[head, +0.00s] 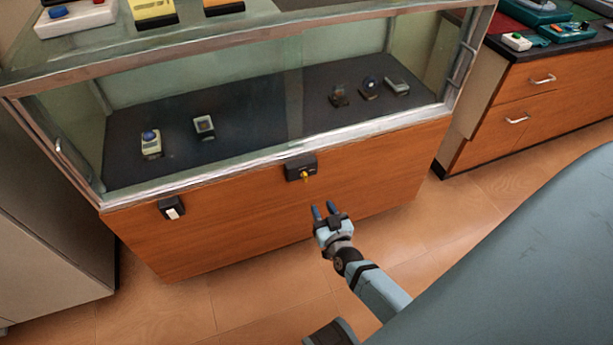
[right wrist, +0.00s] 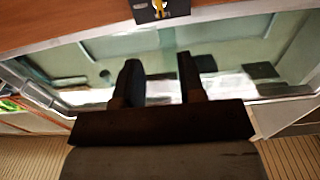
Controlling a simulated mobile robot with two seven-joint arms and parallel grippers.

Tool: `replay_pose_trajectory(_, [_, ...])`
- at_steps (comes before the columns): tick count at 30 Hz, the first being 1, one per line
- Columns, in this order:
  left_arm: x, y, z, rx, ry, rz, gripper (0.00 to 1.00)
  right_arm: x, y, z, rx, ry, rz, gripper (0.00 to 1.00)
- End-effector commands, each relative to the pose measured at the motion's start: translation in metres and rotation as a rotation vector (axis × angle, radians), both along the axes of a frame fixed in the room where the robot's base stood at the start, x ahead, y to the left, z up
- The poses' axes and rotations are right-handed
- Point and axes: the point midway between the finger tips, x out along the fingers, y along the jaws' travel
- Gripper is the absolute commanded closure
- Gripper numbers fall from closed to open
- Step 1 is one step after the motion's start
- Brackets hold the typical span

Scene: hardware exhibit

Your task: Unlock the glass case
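The glass case (head: 240,185) has a metal-framed glass top and a wooden front panel. A black lock box (head: 293,166) is mounted on that panel just under the metal rim, with a yellow key (head: 306,176) sticking out of it. The lock box and the yellow key (right wrist: 160,8) also show at the top edge of the right wrist view. My right gripper (head: 324,211) is below and slightly right of the key, apart from it. Its two fingers (right wrist: 160,82) are spread with nothing between them.
A second black box with a white piece (head: 172,208) sits on the panel at left. Several small devices stand inside the case and on its top. A wooden drawer cabinet (head: 545,90) stands at right. Open wood floor (head: 250,300) lies in front of the case.

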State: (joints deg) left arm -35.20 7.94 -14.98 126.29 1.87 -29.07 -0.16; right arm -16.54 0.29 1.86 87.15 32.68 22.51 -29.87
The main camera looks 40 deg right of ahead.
Motion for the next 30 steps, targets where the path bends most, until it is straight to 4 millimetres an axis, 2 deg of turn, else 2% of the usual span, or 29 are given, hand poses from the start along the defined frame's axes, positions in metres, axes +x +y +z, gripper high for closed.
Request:
replay_pose_trajectory(9, [0.002,-0.004,-0.008,-0.033,-0.031,-0.007,0.57,0.067,-0.016,-0.003,0.001,-0.003,0.001,0.64])
replay_pose_trajectory(14, [0.006,-0.010,-0.001,-0.062,-0.077,-0.013,0.57,0.094,-0.022,-0.003,0.001,-0.002,0.000,0.64])
replay_pose_trajectory(15, [0.010,-0.013,0.007,-0.076,-0.108,-0.019,0.57,0.099,-0.024,-0.003,0.001,-0.001,0.001,0.64])
replay_pose_trajectory(21, [0.016,-0.020,0.022,-0.109,-0.170,-0.029,0.57,0.113,-0.027,-0.001,0.001,0.001,0.001,0.64])
replay_pose_trajectory(30, [0.016,-0.021,0.025,-0.114,-0.179,-0.031,0.57,0.115,-0.027,0.000,0.001,0.001,0.001,0.64])
